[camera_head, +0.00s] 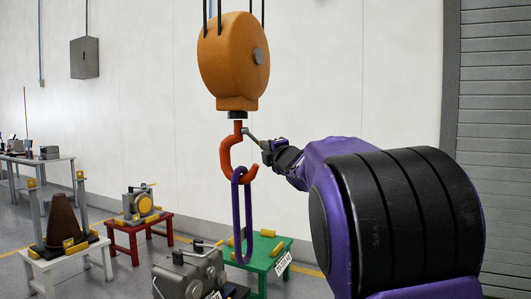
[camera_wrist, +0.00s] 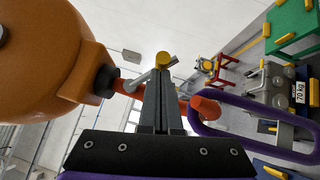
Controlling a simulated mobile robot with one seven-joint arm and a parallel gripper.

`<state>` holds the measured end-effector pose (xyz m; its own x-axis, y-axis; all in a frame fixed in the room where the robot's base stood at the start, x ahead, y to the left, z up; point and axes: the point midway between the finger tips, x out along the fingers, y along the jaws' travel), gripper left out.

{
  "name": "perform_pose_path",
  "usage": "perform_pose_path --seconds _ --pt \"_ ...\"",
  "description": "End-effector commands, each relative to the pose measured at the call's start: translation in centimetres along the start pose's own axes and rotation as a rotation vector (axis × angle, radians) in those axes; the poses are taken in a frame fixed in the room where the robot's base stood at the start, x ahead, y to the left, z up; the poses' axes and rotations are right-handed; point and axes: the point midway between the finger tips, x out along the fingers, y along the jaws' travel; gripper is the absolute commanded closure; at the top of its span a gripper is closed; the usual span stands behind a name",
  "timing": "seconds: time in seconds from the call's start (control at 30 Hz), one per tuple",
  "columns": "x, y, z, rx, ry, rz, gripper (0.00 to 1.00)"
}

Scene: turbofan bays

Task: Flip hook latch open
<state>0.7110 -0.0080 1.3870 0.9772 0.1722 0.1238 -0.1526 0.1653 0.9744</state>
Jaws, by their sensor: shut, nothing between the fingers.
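The red-orange crane hook (camera_head: 226,155) hangs below a big orange hook block (camera_head: 235,58); in the wrist view the hook (camera_wrist: 206,107) is partly hidden behind my fingers. A thin grey bar, which looks like the hook latch (camera_head: 250,134), sticks out from the hook's upper shank toward my gripper. In the wrist view this latch (camera_wrist: 138,82) passes by my fingertips, near a yellow round end. My gripper (camera_head: 266,147) is shut and empty, at the right of the hook; its fingers (camera_wrist: 161,75) are together. Whether they touch the latch I cannot tell.
A purple sling loop (camera_head: 236,215) hangs in the hook. Below stand a grey machine part (camera_head: 190,272), a green table (camera_head: 262,258) and a red stand (camera_head: 138,228). A white stand (camera_head: 65,257) is at left. The air left of the hook is free.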

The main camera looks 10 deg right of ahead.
Motion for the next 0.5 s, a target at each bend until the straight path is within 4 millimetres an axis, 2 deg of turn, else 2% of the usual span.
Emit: perform_pose_path --seconds 0.3,0.5 --pt "0.29 -0.87 0.38 -0.076 -0.003 0.076 1.0" --pt "0.73 -0.51 0.93 -0.119 -0.003 0.117 1.0"
